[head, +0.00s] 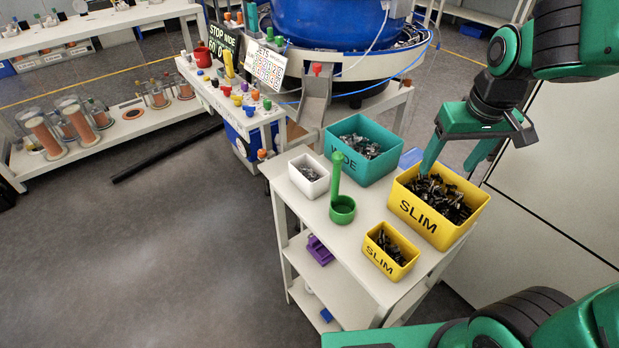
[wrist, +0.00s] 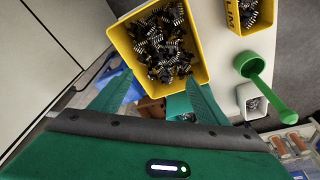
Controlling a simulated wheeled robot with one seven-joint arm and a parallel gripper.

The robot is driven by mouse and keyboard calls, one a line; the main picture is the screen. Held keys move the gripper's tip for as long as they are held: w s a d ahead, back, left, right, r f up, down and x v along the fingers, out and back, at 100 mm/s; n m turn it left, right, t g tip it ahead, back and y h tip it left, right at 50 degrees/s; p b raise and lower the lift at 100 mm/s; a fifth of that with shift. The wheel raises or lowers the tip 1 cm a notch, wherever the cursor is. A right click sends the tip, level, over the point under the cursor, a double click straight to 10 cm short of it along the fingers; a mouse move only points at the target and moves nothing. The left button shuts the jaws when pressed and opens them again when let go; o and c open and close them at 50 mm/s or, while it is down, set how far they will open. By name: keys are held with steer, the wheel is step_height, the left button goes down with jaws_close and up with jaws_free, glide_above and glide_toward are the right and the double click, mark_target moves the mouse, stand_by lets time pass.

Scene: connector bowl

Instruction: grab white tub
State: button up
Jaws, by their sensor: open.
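The white tub (head: 301,181) is a small open box with metal parts in it. It stands at the left edge of the cart top (head: 308,221) in the head view, left of the green scoop and the teal bin. In the wrist view the white tub (wrist: 244,93) shows at the right, beyond the green scoop. My gripper (head: 458,163) is open and empty, over the back of the large yellow SLIM bin, well to the right of the tub. In the wrist view its two green fingers (wrist: 158,98) are spread at that bin's edge.
The large yellow bin (head: 413,215), small yellow bin (head: 375,257), teal bin (head: 378,178) and upright-handled green scoop (head: 342,208) stand on the cart around the tub. A blue bowl feeder (head: 320,22) with a metal chute (head: 315,100) stands behind. Open floor (head: 170,260) lies left.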

steer(key=w+a+n+t+y, duration=0.1)
steer(key=w+a+n, duration=0.3)
steer(key=a, duration=0.5)
steer(key=w+a+n+t+y, duration=0.15)
steer(key=w+a, duration=0.35)
steer(key=a, duration=0.5)
steer(key=n+g, duration=0.1)
glide_above(309, 169)
steer(key=s, duration=0.5)
steer(key=shift+y, duration=0.25)
steer(key=shift+w+f, duration=0.2)
steer(key=shift+f, duration=4.3)
steer(key=shift+x, duration=0.8)
steer(key=shift+f, duration=0.2)
steer(key=c, duration=1.2)
